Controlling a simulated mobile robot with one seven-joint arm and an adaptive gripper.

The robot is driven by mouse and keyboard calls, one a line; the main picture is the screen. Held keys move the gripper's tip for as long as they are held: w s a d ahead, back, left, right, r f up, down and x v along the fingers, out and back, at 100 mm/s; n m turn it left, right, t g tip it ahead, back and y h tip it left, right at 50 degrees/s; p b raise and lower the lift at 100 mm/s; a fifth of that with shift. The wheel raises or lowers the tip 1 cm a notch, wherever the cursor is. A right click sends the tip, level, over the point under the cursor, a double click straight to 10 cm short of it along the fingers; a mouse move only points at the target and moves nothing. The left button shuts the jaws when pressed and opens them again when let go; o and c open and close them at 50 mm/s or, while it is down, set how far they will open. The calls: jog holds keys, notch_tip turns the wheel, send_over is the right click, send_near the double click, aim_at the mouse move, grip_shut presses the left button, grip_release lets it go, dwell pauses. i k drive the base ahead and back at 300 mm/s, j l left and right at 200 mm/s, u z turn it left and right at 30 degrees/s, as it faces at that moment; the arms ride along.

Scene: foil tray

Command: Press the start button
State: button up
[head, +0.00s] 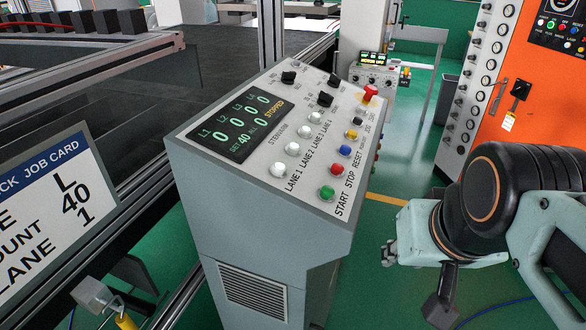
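The start button is a green round button (327,193) at the near right corner of the grey control console's (215,215) sloped top, beside the label START. A red button (339,172) labelled STOP and a blue button (346,149) sit just beyond it. The console display (238,124) shows STOPPED, zeros for L1 to L4 and SET 40. My gripper (389,254) is right of the console, lower in the picture than the green button and apart from it. Its fingers are small and seen edge-on, so I cannot tell if they are open; nothing shows in them.
Several white lane buttons (278,170), black knobs (325,98) and a red mushroom button (370,93) share the panel. A job card (50,215) reading 40 and lane 1 is at left. An orange cabinet (520,110) stands behind my arm.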

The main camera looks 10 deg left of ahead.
aim_at(327, 192)
jog(key=k+j, duration=0.15)
jog(key=j, duration=0.15)
jog(key=k+j, duration=0.15)
jog(key=j, duration=0.2)
jog(key=k+j, duration=0.15)
jog(key=j, duration=0.15)
jog(key=k+j, duration=0.15)
jog(key=j, duration=0.15)
